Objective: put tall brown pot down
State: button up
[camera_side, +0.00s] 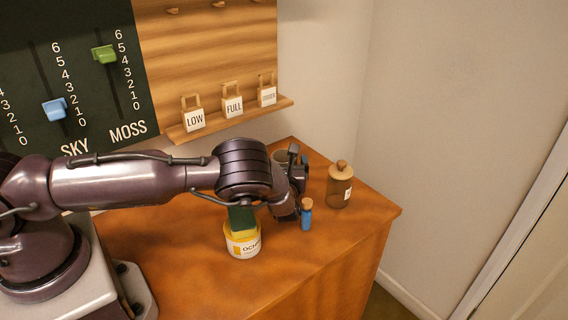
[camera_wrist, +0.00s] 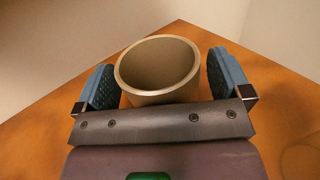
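A brown pot with a wooden lid and a pale label (camera_side: 340,190) stands upright on the table at the right in the side view. My gripper (camera_wrist: 162,85) is low over the table, left of that pot. In the wrist view an open, empty-looking grey-brown cup (camera_wrist: 158,97) lies between my two fingers. Small gaps show between the fingers and the cup, so my gripper looks open around it. In the side view the cup (camera_side: 281,156) is mostly hidden behind my gripper. Whether its base touches the table is hidden.
A small corked blue bottle (camera_side: 306,216) stands close beside my gripper. A white ochre jar with a yellow band (camera_side: 243,244) stands at the front left. The wooden table (camera_side: 340,236) is clear at the front right. Tagged blocks (camera_side: 233,106) sit on a wall ledge.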

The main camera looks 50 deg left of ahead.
jog(key=shift+r, duration=0.1)
jog(key=shift+s+d, duration=0.1)
jog(key=shift+d, duration=0.1)
jog(key=v, duration=0.2)
jog(key=shift+s+d, duration=0.2)
jog(key=shift+d, duration=0.15)
jog(key=s+a+r+n+g+h, duration=0.2)
jog(key=s+r+n+g, duration=0.35)
jog(key=r+n, duration=0.3)
jog(key=s+a+r+n+g+h, duration=0.15)
jog(key=s+r+n+g, duration=0.25)
jog(key=s+r+n, duration=0.45)
jog(key=s+d+r+n+t+h, duration=0.2)
jog(key=s+d+r+n+h, duration=0.2)
jog(key=s+d+r+h, duration=0.1)
jog(key=s+d+r+n+t+h, duration=0.2)
jog(key=s+d+r+n+h, duration=0.2)
jog(key=s, duration=0.8)
notch_tip(320, 180, up, 5)
jog(key=d+h, duration=0.2)
jog(key=d, duration=0.1)
jog(key=shift+t, duration=0.35)
